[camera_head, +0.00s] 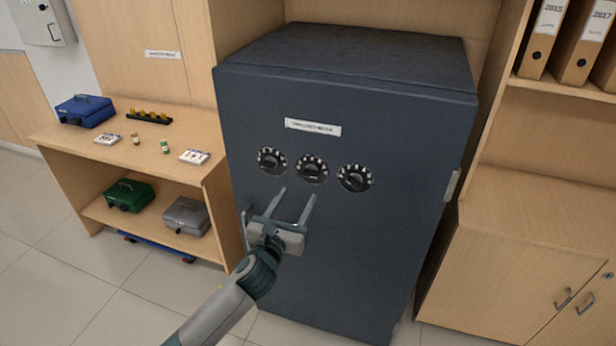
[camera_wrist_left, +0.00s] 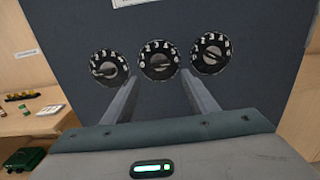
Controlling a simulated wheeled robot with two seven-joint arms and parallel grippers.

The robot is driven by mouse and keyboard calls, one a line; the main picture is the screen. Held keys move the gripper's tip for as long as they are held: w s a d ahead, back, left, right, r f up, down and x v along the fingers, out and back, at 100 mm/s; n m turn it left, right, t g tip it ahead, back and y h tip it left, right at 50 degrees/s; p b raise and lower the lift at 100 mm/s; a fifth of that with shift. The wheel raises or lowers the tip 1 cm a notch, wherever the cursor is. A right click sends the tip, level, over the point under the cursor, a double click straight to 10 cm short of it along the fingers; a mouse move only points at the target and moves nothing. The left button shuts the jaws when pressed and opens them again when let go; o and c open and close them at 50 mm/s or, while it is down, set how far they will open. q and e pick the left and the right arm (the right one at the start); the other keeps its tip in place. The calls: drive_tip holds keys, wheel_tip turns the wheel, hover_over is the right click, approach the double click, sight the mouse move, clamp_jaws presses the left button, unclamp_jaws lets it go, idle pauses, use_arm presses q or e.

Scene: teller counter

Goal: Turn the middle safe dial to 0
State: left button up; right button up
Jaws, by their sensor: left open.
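A dark blue-grey safe (camera_head: 340,240) stands in the middle of the head view. Three black dials with white numbers sit in a row on its door. The middle dial (camera_head: 312,169) is between the left dial (camera_head: 271,160) and the right dial (camera_head: 355,178). In the left wrist view the middle dial (camera_wrist_left: 158,60) shows just beyond and between the fingers. My left gripper (camera_head: 298,193) is open and empty, below the dials, with its fingers pointing up toward the middle one. It appears apart from the dials. My right gripper is not in view.
A wooden shelf unit (camera_head: 185,175) at the left holds a blue cash box (camera_head: 85,110), a green box (camera_head: 130,195) and a grey box (camera_head: 187,215). A wooden cabinet (camera_head: 520,270) with binders above stands at the right.

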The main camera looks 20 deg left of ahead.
sight(309, 177)
use_arm(q)
drive_tip(key=w, duration=0.4)
drive_tip(key=w+p, duration=0.1)
drive_tip(key=w, duration=0.4)
drive_tip(key=shift+w+d, duration=0.2)
drive_tip(key=shift+w, duration=0.1)
drive_tip(key=c, duration=1.1)
